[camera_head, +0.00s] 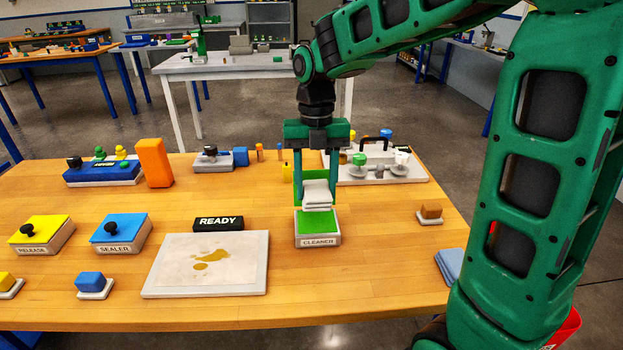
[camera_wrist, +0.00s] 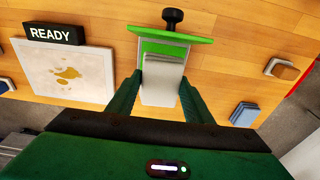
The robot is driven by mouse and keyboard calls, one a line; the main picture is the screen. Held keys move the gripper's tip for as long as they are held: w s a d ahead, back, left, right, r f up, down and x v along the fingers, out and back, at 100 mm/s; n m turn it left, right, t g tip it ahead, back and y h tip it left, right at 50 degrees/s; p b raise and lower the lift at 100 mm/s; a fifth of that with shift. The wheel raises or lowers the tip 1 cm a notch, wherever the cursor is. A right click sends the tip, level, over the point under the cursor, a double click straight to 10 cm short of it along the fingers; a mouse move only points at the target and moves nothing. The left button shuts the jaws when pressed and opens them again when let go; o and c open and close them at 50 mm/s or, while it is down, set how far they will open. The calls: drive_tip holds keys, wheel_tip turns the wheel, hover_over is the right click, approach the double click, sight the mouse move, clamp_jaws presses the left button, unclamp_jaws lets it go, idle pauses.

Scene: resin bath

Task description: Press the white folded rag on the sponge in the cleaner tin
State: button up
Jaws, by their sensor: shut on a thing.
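The white folded rag (camera_head: 318,194) is gripped between the two fingers of my gripper (camera_head: 318,190), its layers stacked. It also shows between the fingers in the wrist view (camera_wrist: 162,80). The cleaner tin (camera_head: 318,241) stands on the table with its label facing the head camera. A green surface (camera_head: 318,223) shows at its top, in front of and below the rag; I cannot tell how much of it is sponge. The wrist view shows a green lid (camera_wrist: 172,34) with a black knob (camera_wrist: 173,16) beyond the rag. I cannot tell whether the rag touches the green surface.
A stained white slab (camera_head: 206,264) with a READY sign (camera_head: 218,223) lies left of the tin. The sealer tin (camera_head: 120,236) and release tin (camera_head: 40,236) stand farther left. A brown block (camera_head: 431,211) and folded blue cloth (camera_head: 449,266) lie right. Table between is clear.

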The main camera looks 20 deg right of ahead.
sight(316, 220)
drive_tip(key=shift+d+f, duration=0.15)
drive_tip(key=shift+f, duration=2.7)
drive_tip(key=shift+f, duration=0.5)
drive_tip(key=shift+r, duration=0.1)
drive_tip(key=shift+r, duration=3.45)
drive_tip(key=shift+s, duration=0.1)
